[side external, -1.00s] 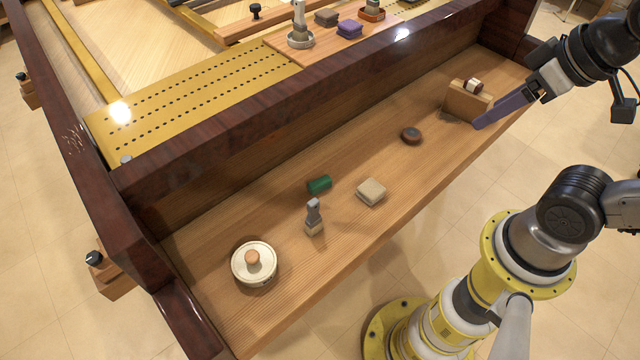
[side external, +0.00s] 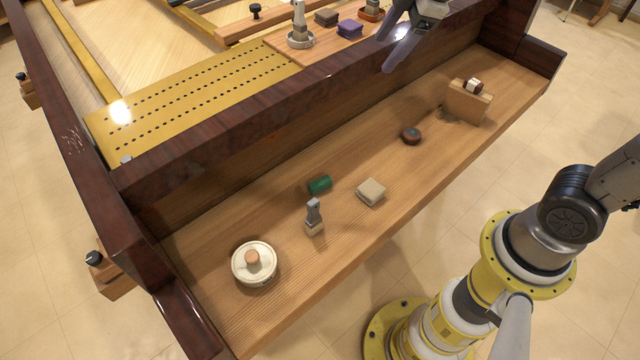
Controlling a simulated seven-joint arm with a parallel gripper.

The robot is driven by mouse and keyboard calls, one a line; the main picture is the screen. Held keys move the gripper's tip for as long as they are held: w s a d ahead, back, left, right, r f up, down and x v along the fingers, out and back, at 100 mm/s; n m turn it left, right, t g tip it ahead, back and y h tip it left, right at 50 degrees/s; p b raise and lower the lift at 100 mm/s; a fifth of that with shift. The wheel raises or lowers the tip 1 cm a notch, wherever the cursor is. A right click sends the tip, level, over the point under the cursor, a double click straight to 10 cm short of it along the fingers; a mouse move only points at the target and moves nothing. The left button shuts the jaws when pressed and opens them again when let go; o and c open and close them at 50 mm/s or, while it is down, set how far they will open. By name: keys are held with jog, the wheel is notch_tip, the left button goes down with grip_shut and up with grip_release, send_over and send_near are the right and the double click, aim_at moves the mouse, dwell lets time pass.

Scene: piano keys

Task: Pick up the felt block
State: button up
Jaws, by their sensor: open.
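A small beige block (side external: 370,191), which looks like felt, lies flat on the wooden shelf. A purple block (side external: 350,29) and a grey-brown block (side external: 326,18) sit on the raised board at the top; I cannot tell for certain which of the three is the felt block. My gripper (side external: 396,55) is at the top edge of the view, over the dark rail, to the right of the purple block. Its blue-grey fingers point down and are empty. Its upper part is cut off by the frame.
On the shelf are a round lidded pot (side external: 254,264), a grey-handled tool (side external: 313,217), a green cylinder (side external: 320,184), a dark round piece (side external: 411,135) and a wooden block (side external: 467,101) with a small roll on top. The dark rail (side external: 260,115) stands above the shelf.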

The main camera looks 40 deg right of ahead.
jog(key=w+a+f+n+g, duration=0.1)
jog(key=w+a+f+n, duration=0.1)
jog(key=w+f, duration=0.4)
jog(key=n+g, duration=0.2)
jog(key=g, duration=0.2)
send_over(320, 181)
notch_tip(320, 181, down, 26)
jog(key=shift+r, duration=0.1)
jog(key=shift+f, duration=3.3)
jog(key=shift+c, duration=0.3)
grip_shut()
